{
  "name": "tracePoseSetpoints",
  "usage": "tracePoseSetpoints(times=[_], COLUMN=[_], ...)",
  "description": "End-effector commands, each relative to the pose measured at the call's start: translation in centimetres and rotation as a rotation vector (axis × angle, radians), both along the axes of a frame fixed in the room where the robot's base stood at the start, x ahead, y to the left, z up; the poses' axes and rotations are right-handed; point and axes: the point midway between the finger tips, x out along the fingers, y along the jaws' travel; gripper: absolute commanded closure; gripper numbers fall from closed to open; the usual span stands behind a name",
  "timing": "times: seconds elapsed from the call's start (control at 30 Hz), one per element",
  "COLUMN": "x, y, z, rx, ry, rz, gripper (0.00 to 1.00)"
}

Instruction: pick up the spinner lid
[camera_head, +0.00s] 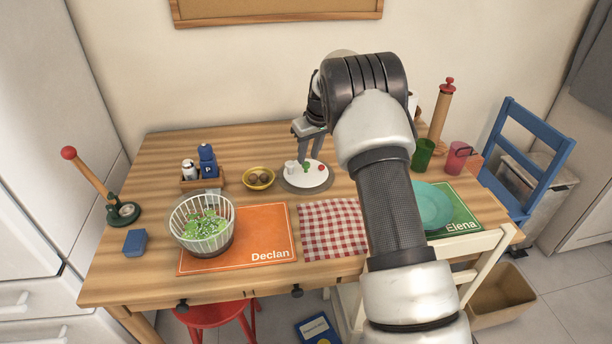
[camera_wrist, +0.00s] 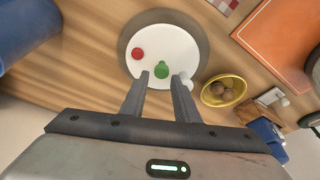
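The spinner lid (camera_head: 312,181) is a white disc with a green knob, a red knob and a white raised piece near its edge. It lies on a larger grey round base near the back middle of the table. In the wrist view the lid (camera_wrist: 180,41) lies just beyond my fingertips. My gripper (camera_head: 308,162) is above the lid, pointing down, with its fingers apart and nothing held. In the wrist view the green knob shows between the fingertips (camera_wrist: 167,76); contact cannot be told. The spinner bowl (camera_head: 203,241) with a white basket of greens stands at the left.
A yellow bowl (camera_head: 258,178) of brown round items and a wooden caddy (camera_head: 203,183) with shakers stand left of the lid. A checkered cloth (camera_head: 332,230) lies in front. A green cup (camera_head: 422,155) and teal plate (camera_head: 431,206) are right, partly behind my arm.

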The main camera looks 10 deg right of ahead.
Motion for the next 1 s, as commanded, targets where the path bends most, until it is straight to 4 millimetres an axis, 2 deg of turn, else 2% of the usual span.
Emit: tracePoseSetpoints(times=[0.2,0.3,0.53,0.57,0.7,1.0], x=[0.5,0.9,1.0,1.0,0.9,1.0], y=[0.5,0.6,0.6,0.6,0.6,0.6], z=[-3.4,-4.4,-4.5,-4.5,-4.5,-4.1], rx=[-0.001,-0.001,0.0,0.0,0.0,0.0], ry=[0.003,0.001,0.0,0.0,0.001,-0.001], rz=[0.001,0.001,0.0,0.0,0.0,0.0], gripper=[0.72,0.72,0.72,0.75,0.99,1.0])
